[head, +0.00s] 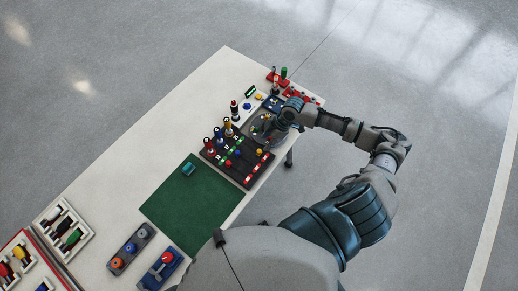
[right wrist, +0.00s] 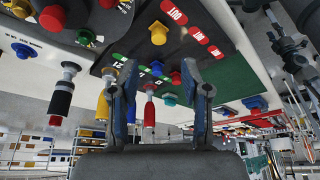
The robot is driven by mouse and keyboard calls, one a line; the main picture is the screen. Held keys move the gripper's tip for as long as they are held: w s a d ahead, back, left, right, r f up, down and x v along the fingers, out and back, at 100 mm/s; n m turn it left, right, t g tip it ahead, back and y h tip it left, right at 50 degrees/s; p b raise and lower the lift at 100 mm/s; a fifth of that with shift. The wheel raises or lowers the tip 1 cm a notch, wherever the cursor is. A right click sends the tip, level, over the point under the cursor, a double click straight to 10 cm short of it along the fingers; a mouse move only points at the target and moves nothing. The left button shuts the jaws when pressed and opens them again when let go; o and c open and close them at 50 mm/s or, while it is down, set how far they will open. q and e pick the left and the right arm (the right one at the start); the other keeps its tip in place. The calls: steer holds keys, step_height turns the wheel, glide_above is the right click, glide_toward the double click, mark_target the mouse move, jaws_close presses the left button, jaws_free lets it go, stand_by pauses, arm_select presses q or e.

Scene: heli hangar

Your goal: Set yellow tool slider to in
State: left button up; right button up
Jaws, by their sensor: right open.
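A dark tool panel (head: 246,178) lies on the table, with upright tools along its far edge. The yellow slider knob (head: 259,152) sits beside the red OUT labels; it also shows in the right wrist view (right wrist: 158,33). The red knob (right wrist: 176,78) and blue knob (right wrist: 168,98) sit farther from those labels, toward the green numbered labels. My right gripper (right wrist: 162,88) is open and empty; its fingers are apart, with the yellow knob beyond the tips. In the head view my right arm reaches over the round grey panel by the dark panel. My left gripper is not in view.
Upright tools with red (right wrist: 149,114), yellow (right wrist: 102,106) and black (right wrist: 62,98) handles stand near the gripper. A green mat (head: 190,207) adjoins the panel. The round grey panel (right wrist: 80,20) carries several knobs. Trays and a knob box (head: 161,270) lie at the near end.

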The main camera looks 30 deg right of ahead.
mark_target(259, 151)
steer(key=x, duration=0.7)
steer(key=shift+d+f, duration=0.35)
steer(key=shift+w+a+f, duration=0.1)
steer(key=shift+a+f, duration=0.1)
steer(key=shift+f, duration=0.15)
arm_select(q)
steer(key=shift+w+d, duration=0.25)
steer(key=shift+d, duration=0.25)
arm_select(e)
steer(key=shift+a, duration=0.2)
